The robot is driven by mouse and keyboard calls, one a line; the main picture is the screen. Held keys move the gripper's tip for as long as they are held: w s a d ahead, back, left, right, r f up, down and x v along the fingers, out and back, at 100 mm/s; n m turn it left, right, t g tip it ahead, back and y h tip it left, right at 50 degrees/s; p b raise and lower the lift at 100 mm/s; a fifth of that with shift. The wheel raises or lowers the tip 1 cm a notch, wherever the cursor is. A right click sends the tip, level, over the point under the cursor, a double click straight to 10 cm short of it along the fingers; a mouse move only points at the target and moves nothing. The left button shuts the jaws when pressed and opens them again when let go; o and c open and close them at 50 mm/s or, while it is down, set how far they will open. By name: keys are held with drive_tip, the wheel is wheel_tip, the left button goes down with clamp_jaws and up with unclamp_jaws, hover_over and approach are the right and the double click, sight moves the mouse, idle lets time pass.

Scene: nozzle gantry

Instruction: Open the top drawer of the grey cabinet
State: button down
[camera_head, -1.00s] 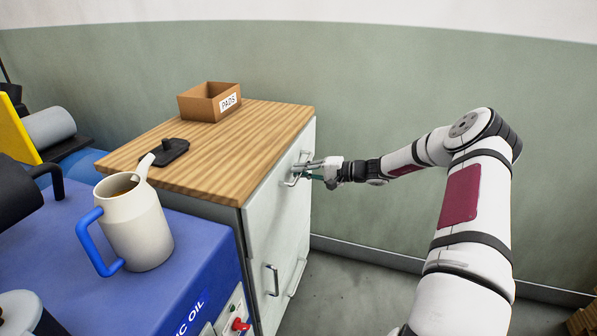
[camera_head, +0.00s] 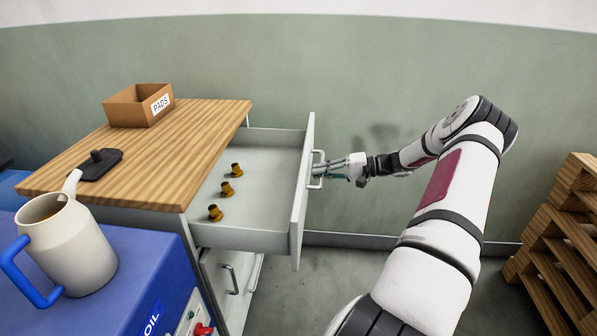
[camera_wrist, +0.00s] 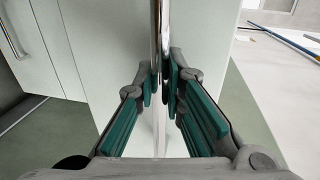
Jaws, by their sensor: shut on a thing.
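The grey cabinet (camera_head: 220,270) has a wooden top, and its top drawer (camera_head: 305,185) stands pulled well out. Inside the drawer lie three small brass-coloured nozzles (camera_head: 226,188) in a row on the pale floor. My gripper (camera_head: 322,170) is at the drawer front, shut on the metal bar handle (camera_head: 317,158). The wrist view shows the teal-padded fingers of my gripper (camera_wrist: 163,85) closed on both sides of the upright-looking handle bar (camera_wrist: 160,35).
A cardboard box marked PADS (camera_head: 140,105) and a black item (camera_head: 96,163) sit on the wooden top (camera_head: 190,140). A cream jug (camera_head: 70,245) stands on a blue unit (camera_head: 140,275) at the left. Wooden pallets (camera_head: 565,235) are stacked at the right. Open floor lies below the drawer.

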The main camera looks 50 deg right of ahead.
drive_tip(key=shift+f+v, duration=0.25)
drive_tip(key=shift+v, duration=0.95)
drive_tip(key=shift+f+v, duration=0.25)
drive_tip(key=shift+v, duration=0.95)
drive_tip(key=shift+s, duration=0.1)
drive_tip(key=c, duration=1.7)
unclamp_jaws()
drive_tip(key=shift+o, duration=0.2)
drive_tip(key=v, duration=1.2)
drive_tip(key=shift+f, duration=0.15)
